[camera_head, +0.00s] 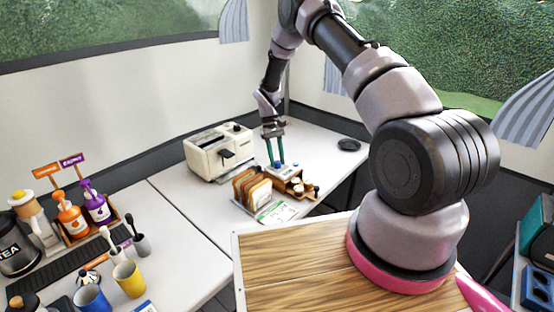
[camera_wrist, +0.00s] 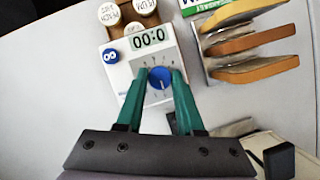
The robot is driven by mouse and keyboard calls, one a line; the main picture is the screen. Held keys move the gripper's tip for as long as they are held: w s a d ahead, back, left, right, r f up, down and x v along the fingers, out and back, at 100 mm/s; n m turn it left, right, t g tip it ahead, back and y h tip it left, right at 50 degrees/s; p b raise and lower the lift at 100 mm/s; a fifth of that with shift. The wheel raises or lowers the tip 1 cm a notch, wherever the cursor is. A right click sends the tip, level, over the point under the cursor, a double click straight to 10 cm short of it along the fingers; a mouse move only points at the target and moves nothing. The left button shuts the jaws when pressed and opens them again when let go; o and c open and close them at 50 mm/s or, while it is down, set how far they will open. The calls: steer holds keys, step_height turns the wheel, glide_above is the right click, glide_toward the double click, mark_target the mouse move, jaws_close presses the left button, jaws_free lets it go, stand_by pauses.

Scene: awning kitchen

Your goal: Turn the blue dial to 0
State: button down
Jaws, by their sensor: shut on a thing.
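The blue dial (camera_wrist: 159,78) sits on the face of a small white timer (camera_wrist: 128,72), with small marks around the dial. In the head view my gripper (camera_head: 275,163) reaches down to the far table, beside the bread rack. The timer is small there and partly hidden by the fingers. Which mark the dial points to is too small to tell.
Sliced bread in a rack (camera_wrist: 242,40) stands close right of the timer in the wrist view. Several labelled jars (camera_wrist: 124,14) stand beyond it. A cream toaster (camera_head: 219,152) is left of my gripper in the head view. A dark round dish (camera_head: 349,145) lies to the right.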

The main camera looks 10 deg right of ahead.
stand_by(0.4)
steer(key=c, duration=0.5)
jaws_free()
steer(key=v, duration=1)
steer(key=shift+w+r, duration=0.2)
steer(key=shift+r, duration=0.1)
steer(key=shift+r, duration=0.1)
